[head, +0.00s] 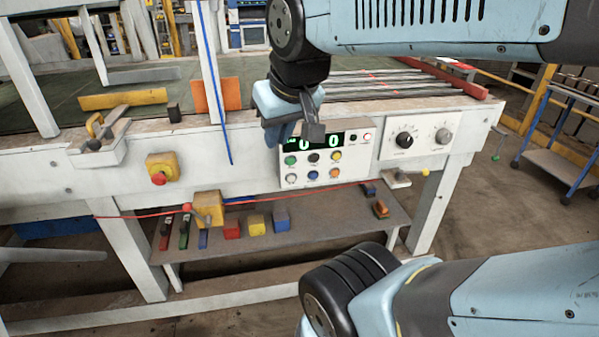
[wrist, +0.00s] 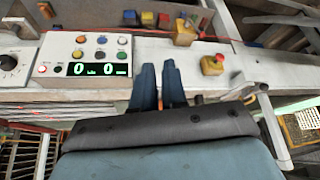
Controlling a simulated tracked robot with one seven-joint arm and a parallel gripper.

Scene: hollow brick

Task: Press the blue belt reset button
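The blue button (head: 312,174) is in the lower row of the white control panel (head: 350,172) on the front of the bench. It sits between a white button (head: 291,178) and an orange button (head: 334,173). In the wrist view, which shows the panel upside down, the blue button (wrist: 101,40) is left of my fingers. My gripper (head: 299,138) hangs in front of the panel's upper left part, overlapping the display in the head view. In the wrist view my gripper (wrist: 160,64) is empty, with a narrow gap between its fingers. No contact with the button shows.
Green, black and yellow buttons (head: 336,155) form the row above, under a green-digit display (head: 331,140). Dials (head: 404,140) are to the right. A yellow box with a red stop button (head: 159,178) is to the left. Coloured blocks (head: 256,225) lie on the shelf below.

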